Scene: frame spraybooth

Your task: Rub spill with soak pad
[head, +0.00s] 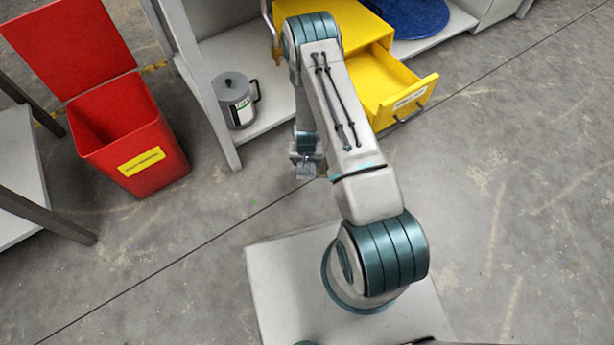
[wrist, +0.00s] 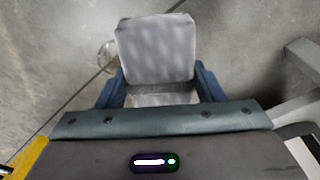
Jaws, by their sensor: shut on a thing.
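My gripper (wrist: 160,82) is shut on a light grey soak pad (wrist: 155,45), with a dark blue finger on each side of it. In the wrist view the pad reaches out beyond the fingers over the concrete floor. A small, glossy, clear patch that looks like the spill (wrist: 106,56) lies on the floor by the pad's left edge; the pad may hide part of it. I cannot tell whether the pad touches the floor. In the head view my gripper (head: 304,160) points down beside the shelf, left of my arm, and the spill is not clear there.
A red bin (head: 130,135) with its lid open stands at the left. A grey can with a handle (head: 236,100) sits on the low shelf (head: 270,98). A yellow drawer (head: 400,92) stands open behind my arm. The floor at front left and right is clear.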

